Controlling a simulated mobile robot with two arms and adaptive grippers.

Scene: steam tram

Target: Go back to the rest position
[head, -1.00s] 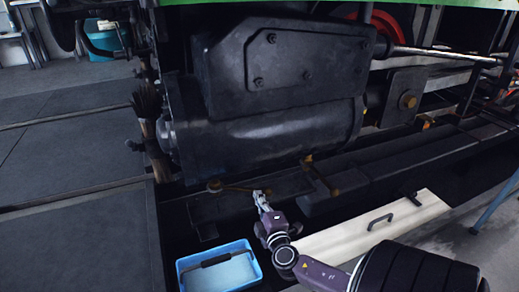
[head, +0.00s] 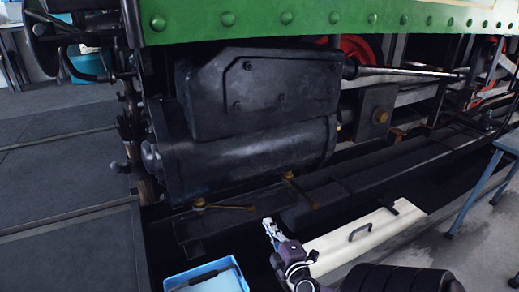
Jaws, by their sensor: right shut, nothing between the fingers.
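My right gripper (head: 270,228) shows at the bottom middle of the head view, its arm coming in from the lower right. It is shut and empty. It hangs in front of the locomotive's dark lower ledge, apart from the two brass-coloured levers (head: 232,207) and (head: 300,193) below the black cylinder (head: 245,158). My left gripper is not in view.
A blue tub (head: 172,284) with a dark handle stands at the bottom, left of my right arm. A pale board (head: 345,252) with a black handle lies right of the gripper. A blue stool or trestle (head: 480,190) stands at the right edge. Grey floor at left is clear.

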